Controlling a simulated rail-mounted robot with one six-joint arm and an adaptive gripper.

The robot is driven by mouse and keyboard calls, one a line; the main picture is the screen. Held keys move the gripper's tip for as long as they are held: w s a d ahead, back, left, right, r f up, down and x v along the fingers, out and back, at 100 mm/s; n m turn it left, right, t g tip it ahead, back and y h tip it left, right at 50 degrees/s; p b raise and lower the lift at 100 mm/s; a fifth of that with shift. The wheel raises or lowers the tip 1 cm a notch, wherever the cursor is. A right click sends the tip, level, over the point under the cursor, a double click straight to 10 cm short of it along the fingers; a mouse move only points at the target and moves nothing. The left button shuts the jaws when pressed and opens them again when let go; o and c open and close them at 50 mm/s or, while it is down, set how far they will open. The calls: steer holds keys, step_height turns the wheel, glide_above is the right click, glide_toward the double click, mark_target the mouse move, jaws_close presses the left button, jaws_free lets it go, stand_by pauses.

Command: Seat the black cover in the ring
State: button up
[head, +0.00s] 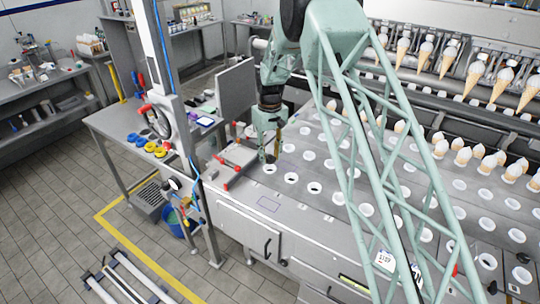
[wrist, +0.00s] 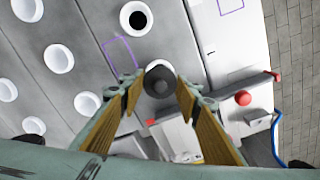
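My gripper (wrist: 159,84) points down, its two yellow-brown fingers close to either side of a dark round piece, which looks like the black cover (wrist: 158,82). The cover sits between the fingertips and appears gripped; its underside is hidden. In the head view my gripper (head: 270,155) is low over the near left end of the grey machine top, and the cover is too small to make out. A white ring with a black opening (wrist: 136,18) lies beyond the fingertips in the wrist view. Two dark-centred rings (head: 291,178) (head: 315,187) show right of my gripper in the head view.
Several white empty rings (wrist: 59,58) are set in the grey top. A grey fixture with red knobs (wrist: 243,98) stands close beside my gripper. Cones (head: 462,157) fill rings farther right. A side table (head: 150,130) holds yellow and blue pieces.

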steer(key=shift+f+b, duration=1)
steer(key=shift+f, duration=1)
steer(key=o, duration=0.7)
steer(key=shift+o, duration=0.2)
steer(key=shift+r, duration=0.15)
step_height(320, 180, up, 10)
steer(key=shift+r, duration=0.85)
